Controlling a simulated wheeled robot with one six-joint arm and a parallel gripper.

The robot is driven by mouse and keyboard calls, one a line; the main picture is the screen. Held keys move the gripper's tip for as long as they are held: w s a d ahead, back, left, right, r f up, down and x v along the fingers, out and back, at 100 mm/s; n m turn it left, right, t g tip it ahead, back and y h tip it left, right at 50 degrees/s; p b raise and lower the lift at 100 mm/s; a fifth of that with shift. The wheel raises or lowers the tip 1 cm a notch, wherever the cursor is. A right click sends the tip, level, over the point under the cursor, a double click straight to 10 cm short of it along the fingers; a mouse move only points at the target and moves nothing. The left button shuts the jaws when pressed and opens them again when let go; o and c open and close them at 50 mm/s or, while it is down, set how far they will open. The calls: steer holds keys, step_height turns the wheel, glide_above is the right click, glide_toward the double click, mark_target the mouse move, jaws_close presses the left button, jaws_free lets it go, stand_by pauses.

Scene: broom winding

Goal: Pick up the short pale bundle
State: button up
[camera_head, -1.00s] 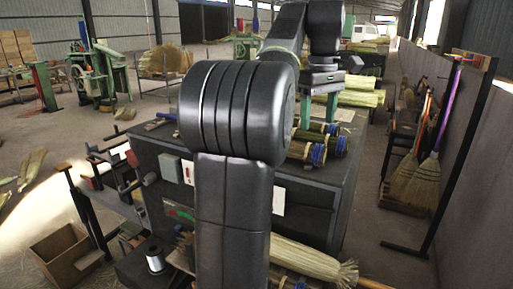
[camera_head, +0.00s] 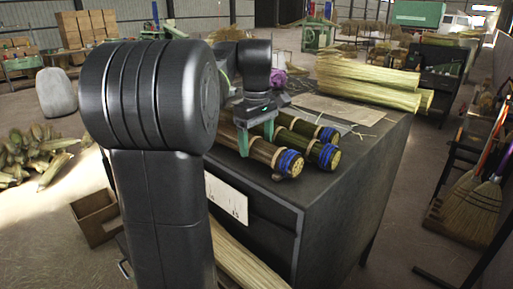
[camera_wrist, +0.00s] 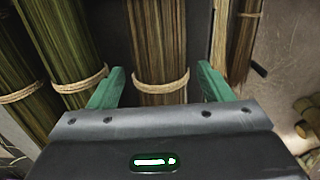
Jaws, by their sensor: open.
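Three short tied bundles with blue-banded ends lie side by side on the dark bench. The nearest bundle (camera_head: 262,153) looks the palest, tan-brown; the middle (camera_head: 300,141) and far (camera_head: 308,127) ones are greener. My gripper (camera_head: 257,134) points down over the nearest bundle with its green fingers apart. In the wrist view my gripper (camera_wrist: 161,72) is open, with a finger on each side of this tan bundle (camera_wrist: 158,35) near its pale tie. Gaps show on both sides, and I cannot tell how deep the fingers reach. Part of the bundle is hidden behind my arm.
The greener bundles (camera_wrist: 65,40) lie close on the left in the wrist view. Long pale straw (camera_head: 370,84) lies at the back of the bench (camera_head: 345,165). More pale stalks (camera_head: 245,262) lie below its front side. Brooms (camera_head: 470,205) stand at the right.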

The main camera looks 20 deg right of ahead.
steer(key=shift+f, duration=0.85)
steer(key=c, duration=1.1)
steer(key=shift+r, duration=0.15)
step_height(320, 180, up, 10)
steer(key=shift+f, duration=0.1)
